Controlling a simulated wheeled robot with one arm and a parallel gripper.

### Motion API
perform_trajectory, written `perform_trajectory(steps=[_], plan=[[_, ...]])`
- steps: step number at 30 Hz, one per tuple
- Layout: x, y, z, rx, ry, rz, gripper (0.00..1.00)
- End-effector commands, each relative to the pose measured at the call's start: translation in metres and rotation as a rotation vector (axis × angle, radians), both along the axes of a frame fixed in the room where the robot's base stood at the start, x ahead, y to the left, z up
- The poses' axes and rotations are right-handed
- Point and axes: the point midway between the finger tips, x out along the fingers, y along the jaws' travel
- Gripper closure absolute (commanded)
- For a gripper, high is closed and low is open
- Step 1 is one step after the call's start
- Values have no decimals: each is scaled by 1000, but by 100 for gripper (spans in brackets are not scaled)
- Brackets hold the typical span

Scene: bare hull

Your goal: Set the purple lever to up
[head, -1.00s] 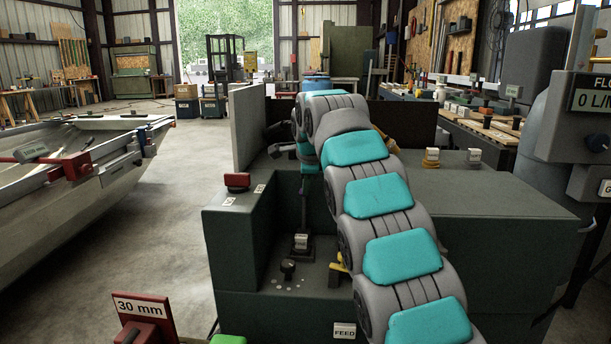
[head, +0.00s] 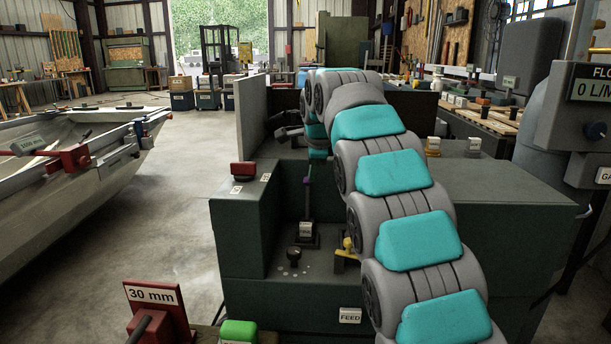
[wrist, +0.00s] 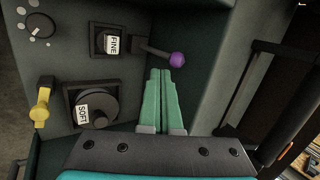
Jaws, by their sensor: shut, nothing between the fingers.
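The purple lever (wrist: 177,59) shows in the wrist view as a round purple knob on a dark stick, rising from a small base labelled FINE (wrist: 110,43). In the head view the purple lever (head: 307,182) stands roughly upright from its base on the dark green machine (head: 360,280). My gripper (wrist: 165,72) is shut and empty, its green fingers together. In the wrist view the fingertips are just below the knob; I cannot tell whether they touch it. In the head view the fingers are hard to make out below my arm.
A knob labelled SOFT (wrist: 92,106), a yellow lever (wrist: 40,105) and a round dial (wrist: 38,25) are nearby. A red button (head: 243,170) is on the machine's left wall. The recess has walls close around the lever. A boat (head: 70,190) stands at left.

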Motion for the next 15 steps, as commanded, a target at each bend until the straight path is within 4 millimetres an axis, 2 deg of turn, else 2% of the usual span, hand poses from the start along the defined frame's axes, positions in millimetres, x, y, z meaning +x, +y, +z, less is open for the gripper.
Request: perform_trajectory(steps=[15], plan=[[-29, -6, 63, 1, -7, 2, 100]])
